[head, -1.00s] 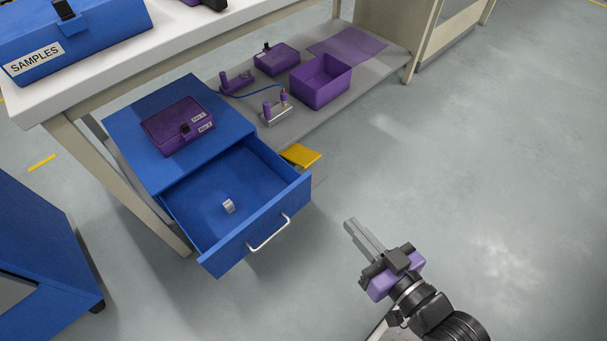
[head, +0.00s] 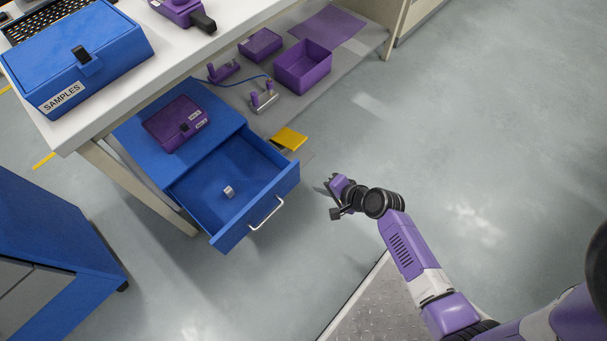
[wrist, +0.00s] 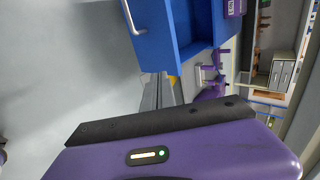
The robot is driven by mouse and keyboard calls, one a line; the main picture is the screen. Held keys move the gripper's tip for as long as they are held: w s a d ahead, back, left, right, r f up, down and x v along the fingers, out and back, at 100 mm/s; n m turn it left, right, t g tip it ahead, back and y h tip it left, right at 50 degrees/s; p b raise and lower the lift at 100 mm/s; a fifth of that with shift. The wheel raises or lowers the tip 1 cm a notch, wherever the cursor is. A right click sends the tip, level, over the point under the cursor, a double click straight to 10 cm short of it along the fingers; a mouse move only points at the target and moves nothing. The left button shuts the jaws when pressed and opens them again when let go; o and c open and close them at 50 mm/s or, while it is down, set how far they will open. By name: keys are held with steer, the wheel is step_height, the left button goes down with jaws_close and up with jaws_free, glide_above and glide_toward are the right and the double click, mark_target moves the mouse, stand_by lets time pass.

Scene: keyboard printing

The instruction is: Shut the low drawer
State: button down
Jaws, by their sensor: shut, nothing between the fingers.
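The low drawer (head: 232,190) is blue and stands pulled open from the blue cabinet (head: 140,125) under the bench. A small silver object (head: 229,191) lies inside it. Its silver handle (head: 266,213) is on the front panel. My gripper (head: 328,188) is just right of the drawer front, apart from it, with its fingers partly hidden in the head view. In the wrist view the fingers (wrist: 158,92) are together and empty, pointing toward the drawer front (wrist: 150,45), with the handle (wrist: 132,17) to their upper left.
A purple case (head: 176,123) sits on the cabinet top. A yellow item (head: 290,139) is on the floor-level area beside the drawer. A purple bin (head: 303,66) stands on the lower shelf (head: 335,75). A blue cabinet (head: 50,250) stands left. The floor before the drawer is clear.

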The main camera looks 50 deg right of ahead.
mark_target(288, 173)
steer(key=b+x, duration=0.1)
steer(key=x, duration=0.3)
steer(key=w+r+b+x, duration=0.1)
steer(key=x, duration=0.3)
steer(key=b+x, duration=0.1)
steer(key=x, duration=0.2)
steer(key=shift+w, duration=1.05)
steer(key=shift+w+b, duration=0.3)
steer(key=shift+w, duration=0.25)
steer(key=w+b, duration=1.1)
steer(key=w, duration=1.3)
steer(key=shift+w, duration=0.4)
